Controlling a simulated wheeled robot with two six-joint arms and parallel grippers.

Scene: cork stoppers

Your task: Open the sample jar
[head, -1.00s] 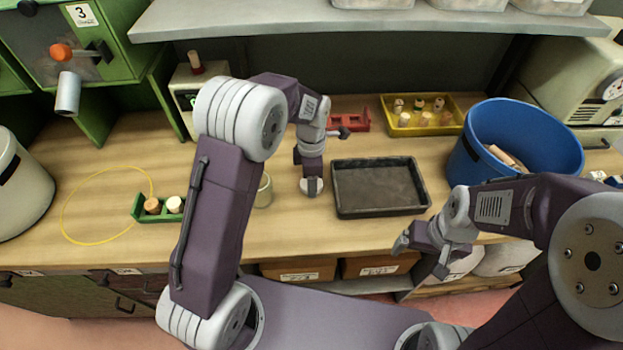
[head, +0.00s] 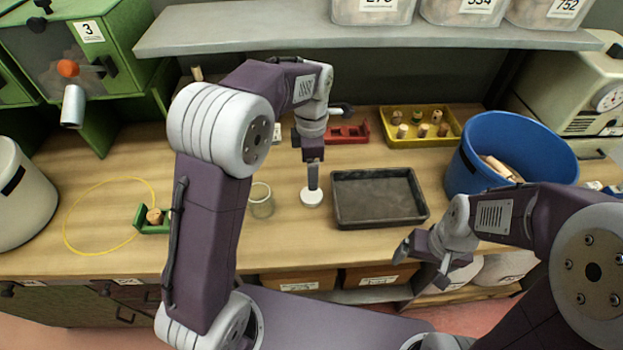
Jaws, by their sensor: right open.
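The sample jar (head: 261,205) is a small clear glass jar standing upright on the bench, just right of my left forearm. Its round rim shows with no lid on it. A white round lid (head: 312,198) is between the jar and the black tray, apart from the jar. My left gripper (head: 313,183) points straight down with its tip at the lid. Its fingers are seen edge-on, so I cannot tell whether they grip the lid or whether the lid rests on the bench. My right gripper (head: 425,262) is open and empty near the bench's front edge.
The black tray (head: 422,211) is empty. Behind it are a red holder (head: 350,133) and a yellow tray (head: 459,138) with several corks. A blue bucket (head: 460,182) stands at right. A green holder (head: 150,228) and a yellow loop (head: 83,190) lie at left.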

